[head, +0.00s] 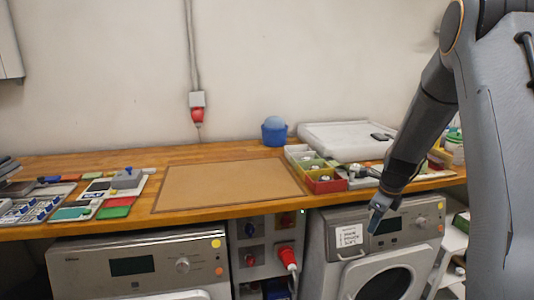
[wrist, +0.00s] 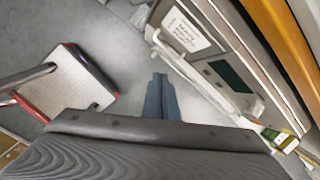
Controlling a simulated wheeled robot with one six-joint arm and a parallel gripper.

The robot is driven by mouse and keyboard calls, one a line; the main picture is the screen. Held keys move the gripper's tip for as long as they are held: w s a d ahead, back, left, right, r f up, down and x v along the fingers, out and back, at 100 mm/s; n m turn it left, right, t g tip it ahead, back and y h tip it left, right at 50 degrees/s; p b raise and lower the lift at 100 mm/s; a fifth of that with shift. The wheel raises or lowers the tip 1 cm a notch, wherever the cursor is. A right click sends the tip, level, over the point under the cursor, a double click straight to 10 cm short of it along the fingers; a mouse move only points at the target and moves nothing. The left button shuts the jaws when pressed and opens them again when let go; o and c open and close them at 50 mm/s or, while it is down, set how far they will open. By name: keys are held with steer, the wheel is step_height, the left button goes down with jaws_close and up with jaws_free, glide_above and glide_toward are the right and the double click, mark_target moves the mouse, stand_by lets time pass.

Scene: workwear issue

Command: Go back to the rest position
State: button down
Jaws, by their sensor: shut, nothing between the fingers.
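My gripper (head: 376,218) is shut and empty. In the head view it hangs at the end of my arm, pointing down, at the front edge of the wooden worktop (head: 70,163) and in front of the right machine (head: 320,250). In the wrist view the gripper (wrist: 159,80) shows as two blue-grey fingers close together, with grey floor beyond them. The same machine's front (wrist: 215,65) slants across the right of the wrist view, with a white label on it. No object is held.
On the worktop are a brown mat (head: 230,183), coloured bins (head: 325,181), a blue tub (head: 274,132), a white case (head: 350,140) and coloured cards at left. A red-edged platform (wrist: 75,85) stands on the floor. The floor between it and the machine is clear.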

steer(key=s+a+r+n, duration=0.2)
steer(key=s+a+n, duration=0.3)
steer(key=s+n, duration=0.4)
steer(key=s+a+r+n+g, duration=0.1)
steer(key=s+a+n, duration=0.5)
steer(key=s+n, duration=0.3)
steer(key=s+a+r+n, duration=0.2)
steer(key=s+a+n, duration=0.4)
steer(key=s+n, duration=0.3)
steer(key=shift+s+r+h, duration=0.3)
